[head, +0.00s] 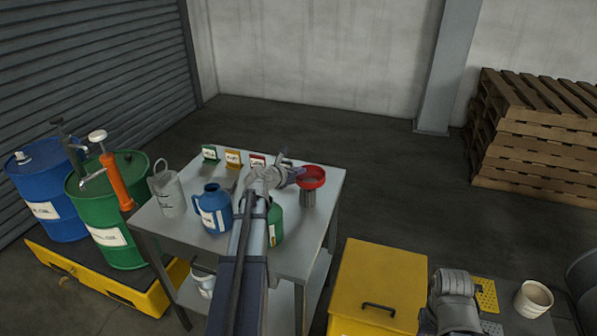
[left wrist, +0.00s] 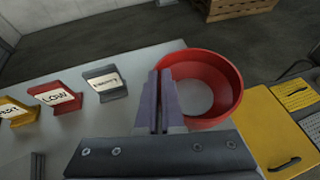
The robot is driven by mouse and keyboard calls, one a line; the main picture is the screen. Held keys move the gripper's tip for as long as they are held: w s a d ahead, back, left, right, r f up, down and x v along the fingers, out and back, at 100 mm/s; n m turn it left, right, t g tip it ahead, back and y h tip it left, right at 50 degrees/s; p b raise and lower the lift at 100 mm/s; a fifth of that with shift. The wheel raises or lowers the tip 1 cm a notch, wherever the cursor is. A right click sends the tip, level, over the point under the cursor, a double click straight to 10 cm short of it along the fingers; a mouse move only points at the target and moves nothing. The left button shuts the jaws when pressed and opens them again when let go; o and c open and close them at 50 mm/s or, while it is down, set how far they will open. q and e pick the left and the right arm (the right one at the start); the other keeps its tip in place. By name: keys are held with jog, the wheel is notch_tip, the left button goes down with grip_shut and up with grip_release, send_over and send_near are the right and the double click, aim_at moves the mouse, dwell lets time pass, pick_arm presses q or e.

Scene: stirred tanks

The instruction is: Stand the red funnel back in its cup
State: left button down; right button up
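The red funnel (head: 312,184) is upright, mouth up, directly above a grey cup (head: 308,199) near the right edge of the grey table. I cannot tell how far its spout sits inside the cup. In the left wrist view the funnel (left wrist: 228,90) shows its open mouth, and the cup is hidden. My left gripper (head: 299,174) reaches it from the left. In the left wrist view its fingers (left wrist: 160,88) are close together at the funnel's left rim, one on each side of the wall. My right gripper is not seen.
On the table (head: 170,235) stand a blue jug (head: 215,212), a clear jug (head: 170,195), a green container (head: 275,222) partly behind my arm, and small label cards (head: 233,158). A yellow cabinet (head: 378,280) stands to the right, with a cream cup (head: 534,298) beyond.

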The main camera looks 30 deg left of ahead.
pick_arm(q)
jog(key=c, duration=1.1)
grip_release()
jog(key=shift+o, duration=0.2)
jog(key=shift+r+p, duration=0.35)
jog(key=shift+p, duration=0.1)
jog(key=p+v, duration=0.5)
jog(key=v, duration=0.7)
